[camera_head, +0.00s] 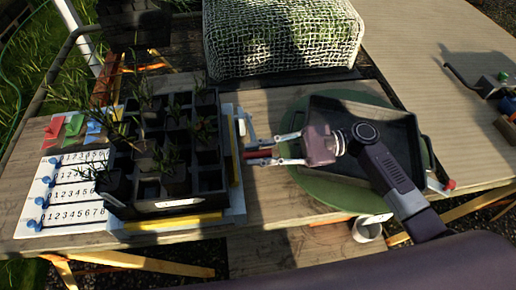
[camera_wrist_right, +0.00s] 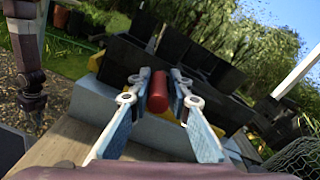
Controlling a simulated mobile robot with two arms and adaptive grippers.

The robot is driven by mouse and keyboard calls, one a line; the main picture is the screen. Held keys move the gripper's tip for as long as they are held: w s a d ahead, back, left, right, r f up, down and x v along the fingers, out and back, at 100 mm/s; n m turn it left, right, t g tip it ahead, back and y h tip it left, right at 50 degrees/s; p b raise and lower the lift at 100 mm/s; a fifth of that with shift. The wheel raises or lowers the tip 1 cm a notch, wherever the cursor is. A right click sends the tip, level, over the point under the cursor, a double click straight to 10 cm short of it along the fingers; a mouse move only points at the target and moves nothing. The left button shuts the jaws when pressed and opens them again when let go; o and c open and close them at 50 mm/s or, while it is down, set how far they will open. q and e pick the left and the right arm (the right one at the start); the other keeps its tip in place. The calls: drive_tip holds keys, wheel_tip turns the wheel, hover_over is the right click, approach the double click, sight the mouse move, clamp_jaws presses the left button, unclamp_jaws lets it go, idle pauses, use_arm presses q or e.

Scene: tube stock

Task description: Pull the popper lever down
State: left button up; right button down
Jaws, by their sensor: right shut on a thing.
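The popper lever has a red cylindrical grip (camera_head: 258,153) at the right side of the popper (camera_head: 234,205), a pale base under the black cell tray. My right gripper (camera_head: 250,151) reaches in from the right, with its fingers on both sides of the red grip. In the right wrist view the red grip (camera_wrist_right: 158,92) sits between the two blue-grey fingers (camera_wrist_right: 159,90), which are shut on it. The rest of the lever is largely hidden. A dark arm part, seemingly of my left arm, shows at the left of the wrist view; its gripper's jaws are unclear.
The black cell tray (camera_head: 160,206) holds several potted seedlings. A number board (camera_head: 60,215) lies left of it. A dark shallow tray (camera_head: 340,102) on a green round mat (camera_head: 310,183) lies under my right arm. A mesh-covered box (camera_head: 283,40) stands behind; a white cup (camera_head: 367,228) is near the front edge.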

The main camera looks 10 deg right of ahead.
drive_tip(key=shift+f, duration=0.2)
drive_tip(key=c, duration=1.8)
unclamp_jaws()
drive_tip(key=shift+w, duration=0.2)
drive_tip(key=shift+c, duration=0.2)
drive_tip(key=shift+r, duration=0.1)
drive_tip(key=shift+d, duration=0.1)
drive_tip(key=d, duration=1.2)
drive_tip(key=shift+a, duration=0.1)
